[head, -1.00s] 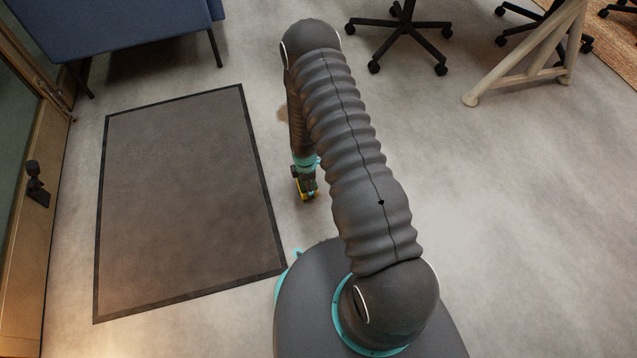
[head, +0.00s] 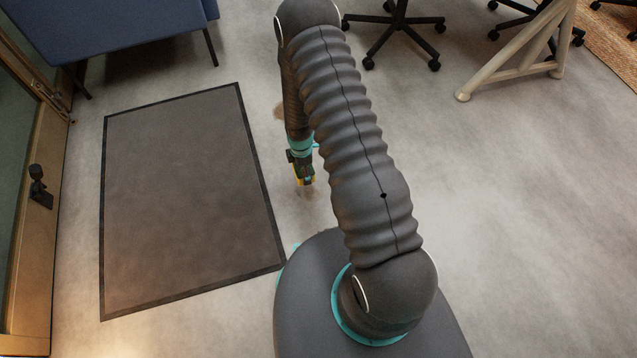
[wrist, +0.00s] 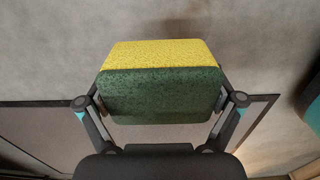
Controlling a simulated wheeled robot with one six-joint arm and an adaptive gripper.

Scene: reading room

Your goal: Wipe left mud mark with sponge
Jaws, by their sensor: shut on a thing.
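The sponge (wrist: 155,54), yellow with a dark green scouring side, is held between the fingers of my gripper (wrist: 160,105). No second mark is visible in the head view.
A dark floor mat (head: 185,200) lies to the left. A blue sofa (head: 110,35) stands at the back left, and an office chair (head: 400,35) and a beige frame (head: 510,65) at the back right. The floor at the right is clear.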

